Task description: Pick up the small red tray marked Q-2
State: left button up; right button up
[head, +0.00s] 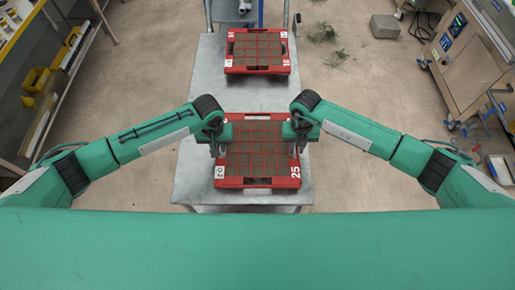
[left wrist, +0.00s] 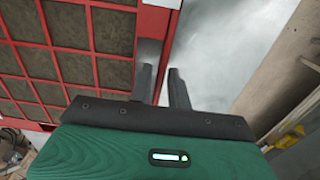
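The small red tray (head: 258,183) lies flat on the metal table, with a red grid over brown cells. Its near left corner has a white label (head: 220,171) reading Q-2, and its near right corner is marked 25. My left gripper (head: 214,150) is at the tray's left side. In the left wrist view its fingers (left wrist: 164,88) stand apart, one over the red side rim (left wrist: 158,22) and one just outside it, with a thin gap showing. My right gripper (head: 299,147) is at the tray's right side; its finger gap is too small to make out.
A second red tray (head: 258,70), marked 16, lies farther back on the table (head: 205,95). Bare metal lies between the trays. Shelving with yellow bins (head: 38,80) stands left; a machine cabinet (head: 465,65) stands right.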

pick_arm(q)
jog(key=shift+f, duration=0.2)
pick_arm(e)
jog(key=shift+f, duration=0.2)
pick_arm(q)
grip_shut()
pick_arm(e)
grip_shut()
pick_arm(q)
jog(key=shift+r, duration=0.1)
pick_arm(e)
jog(key=shift+r, duration=0.1)
dwell(0.8)
